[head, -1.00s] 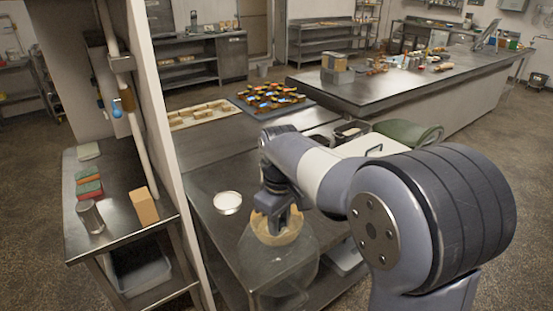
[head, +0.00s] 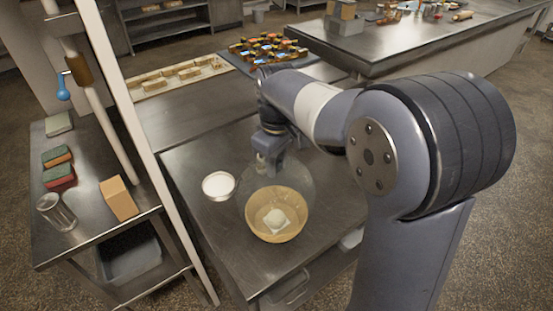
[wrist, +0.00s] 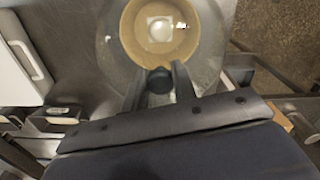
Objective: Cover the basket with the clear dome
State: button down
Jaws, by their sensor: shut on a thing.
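The tan round basket (head: 254,217) stands on the steel counter and holds a pale rounded item on a white cloth (head: 277,217). My gripper (head: 270,160) is at the basket's far side in the head view, shut on the dark knob (wrist: 158,80) of the clear dome (head: 306,182). In the wrist view the fingers (wrist: 158,76) pinch that knob. The dome (wrist: 213,42) there surrounds the basket (wrist: 130,32) in outline. The dome overlaps the basket in both views; I cannot tell whether it touches the basket or the counter.
A white bowl (head: 218,185) stands close left of the dome. A post and a side shelf with sponges (head: 58,168), a glass (head: 55,212) and a tan block (head: 118,198) are further left. A tray of colourful items (head: 265,50) lies behind. The counter behind the bowl is clear.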

notch_tip(320, 180, down, 10)
jog(key=b, duration=0.6)
jog(key=shift+d, duration=0.1)
dwell(0.9)
jog(key=shift+f, duration=0.2)
dwell(0.6)
jog(key=c, duration=0.6)
grip_release()
jog(key=shift+r, duration=0.1)
